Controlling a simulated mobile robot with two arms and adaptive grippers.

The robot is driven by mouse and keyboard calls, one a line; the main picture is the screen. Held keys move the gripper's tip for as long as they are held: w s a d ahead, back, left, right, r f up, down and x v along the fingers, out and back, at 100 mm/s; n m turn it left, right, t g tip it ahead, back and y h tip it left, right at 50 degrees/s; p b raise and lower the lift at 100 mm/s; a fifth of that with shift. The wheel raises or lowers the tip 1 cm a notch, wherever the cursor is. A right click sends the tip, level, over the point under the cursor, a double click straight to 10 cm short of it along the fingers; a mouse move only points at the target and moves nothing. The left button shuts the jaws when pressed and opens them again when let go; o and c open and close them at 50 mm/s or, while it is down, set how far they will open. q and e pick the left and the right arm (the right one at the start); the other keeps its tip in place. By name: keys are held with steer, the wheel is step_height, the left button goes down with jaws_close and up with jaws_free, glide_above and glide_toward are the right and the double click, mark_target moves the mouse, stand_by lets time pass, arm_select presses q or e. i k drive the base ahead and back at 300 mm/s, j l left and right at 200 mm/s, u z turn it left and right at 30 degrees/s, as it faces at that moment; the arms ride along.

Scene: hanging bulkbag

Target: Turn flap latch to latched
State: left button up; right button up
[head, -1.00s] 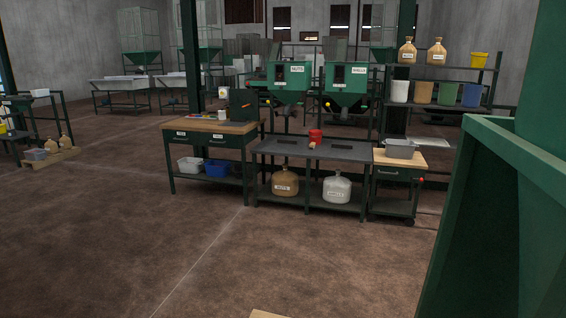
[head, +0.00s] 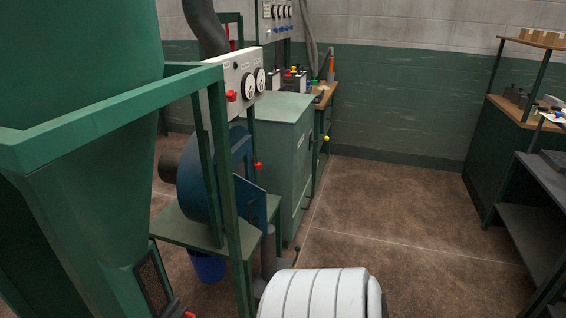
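I cannot make out the flap latch for certain in the head view. A red handle (head: 232,96) sits on the grey gauge panel (head: 240,75). A red knob (head: 258,165) shows beside the blue round machine housing (head: 205,180). Another red part shows low beside a dark mesh panel (head: 152,284) on the green hopper (head: 85,200), cut by the bottom edge. I cannot tell whether any of these is the latch. Neither of my grippers is in view.
A green frame post (head: 228,200) stands close in front. A green cabinet (head: 280,150) and a bench (head: 323,95) stand behind. A white ribbed rounded shape (head: 320,293) fills the bottom middle; I cannot tell what it is. Shelving stands at right, with clear floor (head: 395,215) between.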

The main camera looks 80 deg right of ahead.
mark_target(259, 165)
steer(key=z, duration=1.85)
steer(key=l, duration=0.1)
